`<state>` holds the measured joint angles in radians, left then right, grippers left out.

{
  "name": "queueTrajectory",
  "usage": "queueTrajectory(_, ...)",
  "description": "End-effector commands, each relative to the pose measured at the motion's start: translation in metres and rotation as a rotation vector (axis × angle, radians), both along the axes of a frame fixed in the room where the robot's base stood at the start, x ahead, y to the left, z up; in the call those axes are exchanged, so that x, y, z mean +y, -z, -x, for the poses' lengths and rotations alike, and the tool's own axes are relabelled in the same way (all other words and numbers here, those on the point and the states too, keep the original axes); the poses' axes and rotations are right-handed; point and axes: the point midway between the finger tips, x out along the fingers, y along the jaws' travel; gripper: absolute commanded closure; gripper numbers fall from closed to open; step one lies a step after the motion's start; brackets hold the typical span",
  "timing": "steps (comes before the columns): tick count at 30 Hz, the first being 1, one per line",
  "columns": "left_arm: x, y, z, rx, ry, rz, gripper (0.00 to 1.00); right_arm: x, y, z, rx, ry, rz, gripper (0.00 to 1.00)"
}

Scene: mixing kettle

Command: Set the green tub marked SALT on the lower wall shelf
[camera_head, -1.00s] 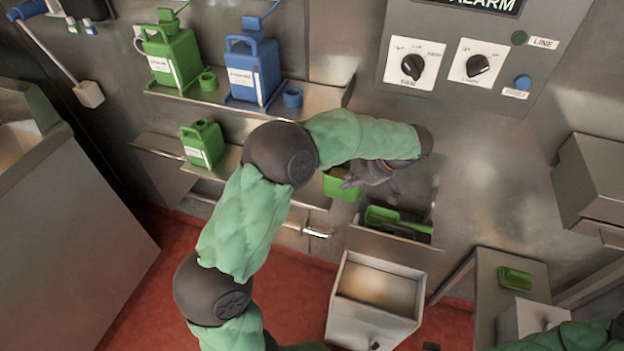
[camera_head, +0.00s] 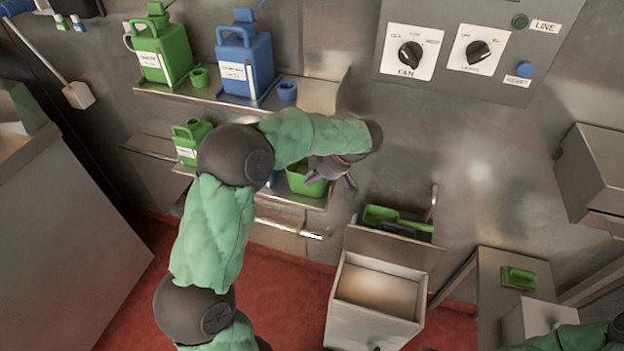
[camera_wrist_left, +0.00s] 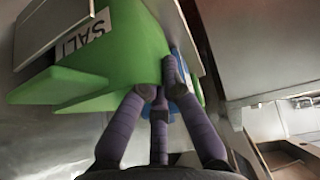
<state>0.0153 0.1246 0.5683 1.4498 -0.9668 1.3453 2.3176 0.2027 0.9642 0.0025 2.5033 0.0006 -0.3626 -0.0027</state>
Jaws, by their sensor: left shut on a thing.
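The green tub (camera_head: 304,183) is at the right end of the lower wall shelf (camera_head: 316,204). I cannot tell whether it rests on the shelf or hangs just above it. My left gripper (camera_head: 322,171) is shut on the tub's wall from the right. In the left wrist view the tub (camera_wrist_left: 125,55) shows its white SALT label, and my left gripper's dark fingers (camera_wrist_left: 158,92) press on its edge. My forearm hides part of the lower shelf. My right gripper is not in view.
A green jug (camera_head: 192,140) stands on the lower shelf's left part. A blue thing (camera_wrist_left: 183,100) is close behind the tub. The upper shelf (camera_head: 318,95) above holds a green canister (camera_head: 165,55), a blue canister (camera_head: 246,68) and small cups.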

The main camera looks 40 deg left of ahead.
Motion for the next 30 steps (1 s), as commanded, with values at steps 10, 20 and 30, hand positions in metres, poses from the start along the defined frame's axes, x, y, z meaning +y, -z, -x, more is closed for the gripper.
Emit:
queueTrajectory(10,0.000,0.001,0.000,-0.001,-0.001,0.001,0.88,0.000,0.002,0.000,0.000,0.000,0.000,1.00)
queueTrajectory(20,0.000,0.001,0.000,0.000,0.000,0.001,0.70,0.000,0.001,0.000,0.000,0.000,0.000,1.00)
queueTrajectory(30,-0.013,-0.022,-0.003,-0.002,0.002,0.001,0.70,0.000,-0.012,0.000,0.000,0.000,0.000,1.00)
